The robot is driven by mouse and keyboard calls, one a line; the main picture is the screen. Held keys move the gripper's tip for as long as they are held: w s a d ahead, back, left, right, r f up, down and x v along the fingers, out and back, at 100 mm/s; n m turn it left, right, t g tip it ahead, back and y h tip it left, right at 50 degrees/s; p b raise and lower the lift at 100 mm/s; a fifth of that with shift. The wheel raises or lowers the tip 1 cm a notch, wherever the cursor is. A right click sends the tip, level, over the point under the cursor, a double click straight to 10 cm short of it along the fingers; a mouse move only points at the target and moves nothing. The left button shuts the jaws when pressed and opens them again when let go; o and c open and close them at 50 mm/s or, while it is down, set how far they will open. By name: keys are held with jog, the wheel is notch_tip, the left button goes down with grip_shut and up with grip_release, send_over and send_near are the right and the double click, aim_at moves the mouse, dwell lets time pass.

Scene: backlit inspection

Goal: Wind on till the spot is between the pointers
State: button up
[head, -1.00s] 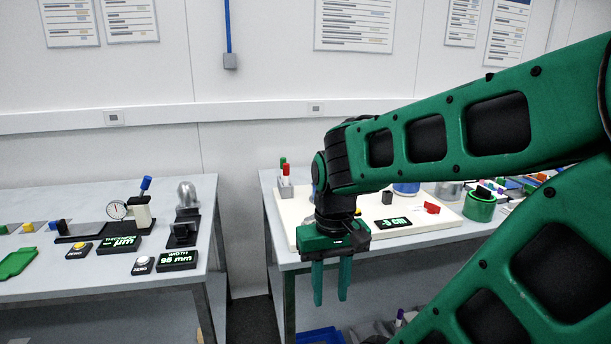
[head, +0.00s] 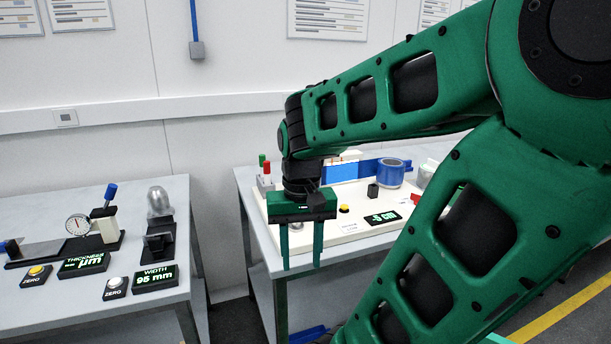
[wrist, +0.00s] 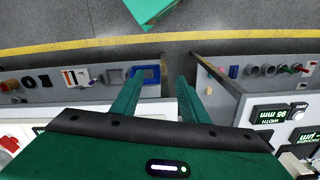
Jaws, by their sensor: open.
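A blue spool (head: 390,173) stands at the back of a white board (head: 345,230) on the right bench, beside a blue strip (head: 342,170). A small black block (head: 373,190), a yellow button (head: 343,209) and a dark display (head: 382,218) seeming to read -5 cm are in front. I cannot make out a spot or pointers; my arm covers part of the board. My gripper (head: 301,262) hangs fingers down, open and empty, in front of the right bench's near left corner. Its open fingers also show in the wrist view (wrist: 159,85).
A left bench (head: 110,310) carries a dial gauge (head: 78,224), a thickness display (head: 84,263) and a width display (head: 156,277) reading 95 mm. A narrow gap separates the benches. Red and green pens (head: 265,166) stand at the right bench's back left. A yellow floor line (head: 560,318) runs at right.

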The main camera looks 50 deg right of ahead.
jog(key=w+d+r+m, duration=0.1)
jog(key=w+d+m, duration=0.4)
jog(key=d, duration=0.3)
jog(key=w+d+r+m, duration=0.2)
jog(key=w+d+m, duration=0.3)
jog(key=w+d, duration=0.2)
jog(key=w+d+r+m, duration=0.1)
jog(key=w+d+m, duration=0.4)
jog(key=d, duration=0.6)
jog(key=shift+w+r, duration=0.25)
jog(key=shift+w, duration=0.4)
jog(key=shift+d+f+m, duration=0.2)
jog(key=shift+d+m, duration=0.05)
jog(key=shift+m, duration=0.05)
notch_tip(320, 180, down, 8)
jog(key=shift+f, duration=0.15)
jog(key=shift+c, duration=0.3)
jog(key=shift+w, duration=0.1)
jog(key=c, duration=0.8)
jog(key=shift+r, duration=0.2)
